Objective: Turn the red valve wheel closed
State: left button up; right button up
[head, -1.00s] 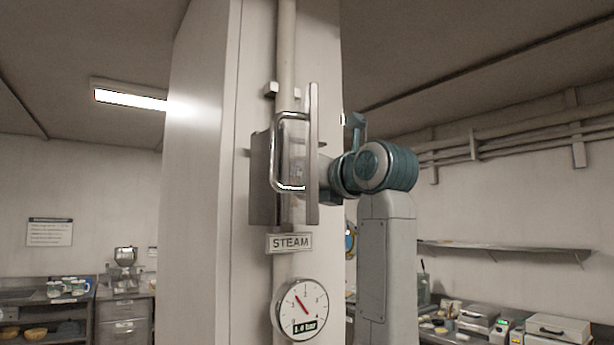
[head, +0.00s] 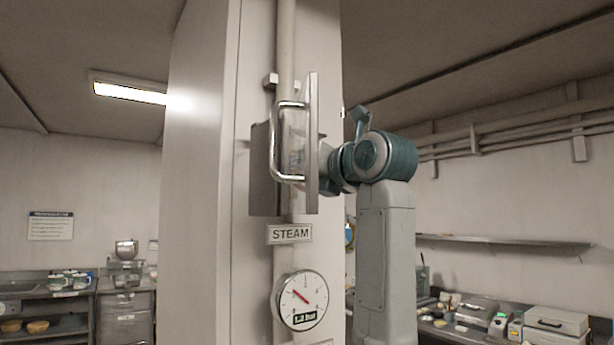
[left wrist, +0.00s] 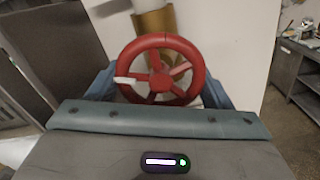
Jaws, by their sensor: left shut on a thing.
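The red valve wheel (left wrist: 160,41) faces the camera in the left wrist view, in front of a brass-coloured part (left wrist: 156,22). It has several spokes and a white mark at the left of its rim. My left gripper (left wrist: 160,88) is at the wheel, with its blue fingers on either side, shut on it. Its exact contacts are partly hidden by the gripper body. In the head view the wheel and fingertips are hidden around the metal cover plate (head: 313,145). My right gripper is not in view.
A bright handle (head: 274,145) stands out by the plate on a vertical pipe (head: 285,50). Below are a STEAM sign (head: 290,234) and a round gauge (head: 320,285) with a red needle. Counters with bakery equipment stand left and right behind the column (head: 195,190).

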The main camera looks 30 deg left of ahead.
pick_arm(q)
jog(key=m+b, duration=0.1)
jog(key=m, duration=0.2)
jog(key=shift+s, duration=0.1)
jog(key=m, duration=0.4)
jog(key=shift+a+r+b, duration=0.1)
jog(key=shift+b, duration=0.25)
jog(key=m+b, duration=0.1)
jog(key=m, duration=0.4)
jog(key=shift+s+r, duration=0.1)
jog(key=shift+r, duration=0.05)
jog(key=shift+m+b, duration=0.35)
jog(key=shift+m, duration=0.55)
jog(key=shift+m, duration=0.3)
jog(key=o, duration=1)
jog(key=shift+c, duration=0.2)
